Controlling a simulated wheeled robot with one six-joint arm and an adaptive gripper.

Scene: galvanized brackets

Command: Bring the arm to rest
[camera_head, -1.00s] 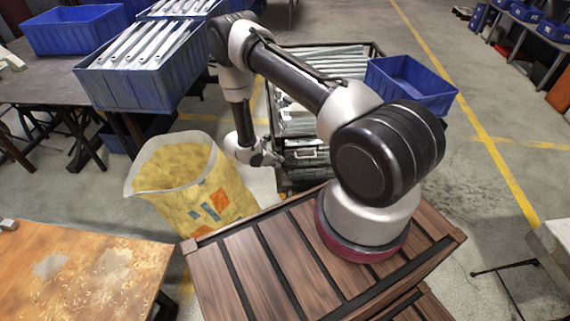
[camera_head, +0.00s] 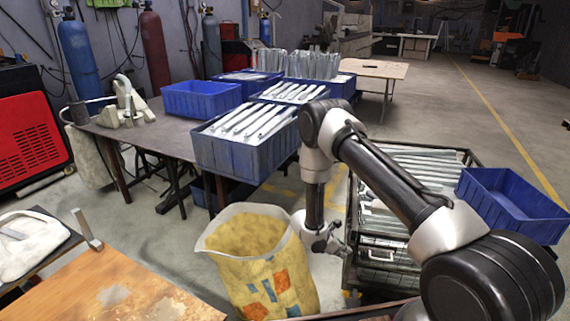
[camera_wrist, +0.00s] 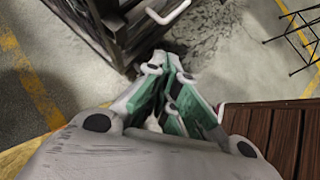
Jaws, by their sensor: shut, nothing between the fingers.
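My arm reaches out from the lower right of the head view and bends down at its far end. My gripper (camera_head: 326,240) hangs low between the yellow sack (camera_head: 262,278) and the wheeled cart (camera_head: 352,256). In the wrist view my gripper (camera_wrist: 166,62) points down at the concrete floor with its fingers drawn together. Nothing is held between them. The gripper looks apart from both the sack and the cart.
Blue bins of galvanized brackets (camera_head: 243,150) stand on the dark table (camera_head: 150,132). The cart bears brackets and a blue bin (camera_head: 512,203). A wooden table (camera_head: 115,295) is at lower left. In the wrist view, brown slats (camera_wrist: 275,135) lie right of the gripper.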

